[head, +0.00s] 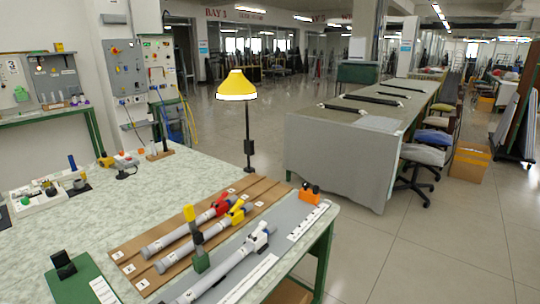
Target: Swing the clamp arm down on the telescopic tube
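Three grey tubes lie slantwise on the workbench. One has a red lever clamp (222,204), one a yellow clamp (238,213), and the front tube (222,280) on the grey strip has a white clamp (257,238). I cannot tell for certain which one is the telescopic tube. An upright post with a yellow tip (189,213), a dark middle and a green foot (201,262) stands beside or across the tubes; it may be the clamp arm, standing raised. My gripper is not in view.
The tubes with red and yellow clamps lie on a brown slatted board (135,243). A yellow lamp (237,85) stands behind it. An orange block (309,193) sits at the right end. A green mat (88,284) with a dark stand (63,263) is at front left.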

